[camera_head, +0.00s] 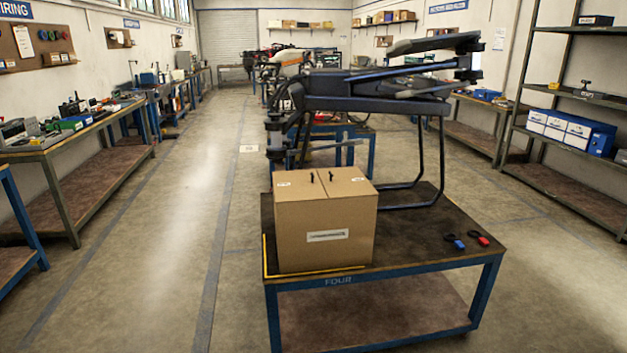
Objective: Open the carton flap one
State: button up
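A brown cardboard carton (322,222) stands upright on the front left of a blue-framed table. A white label is on its front face. Its top looks closed, with two flaps side by side and a seam between them. The left flap (296,184) and the right flap (343,181) each have a small dark upright tab near the seam. I cannot tell which of them is flap one. My gripper does not show in this view.
Floor (160,270) is clear at left. Workbenches line the left wall; shelving (570,180) stands at right.

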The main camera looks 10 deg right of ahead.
aim_at(300, 185)
jog(key=u, duration=4.5)
jog(key=i, duration=0.1)
jog(key=z, duration=3.25)
jog(key=i, duration=0.9)
jog(key=z, duration=0.5)
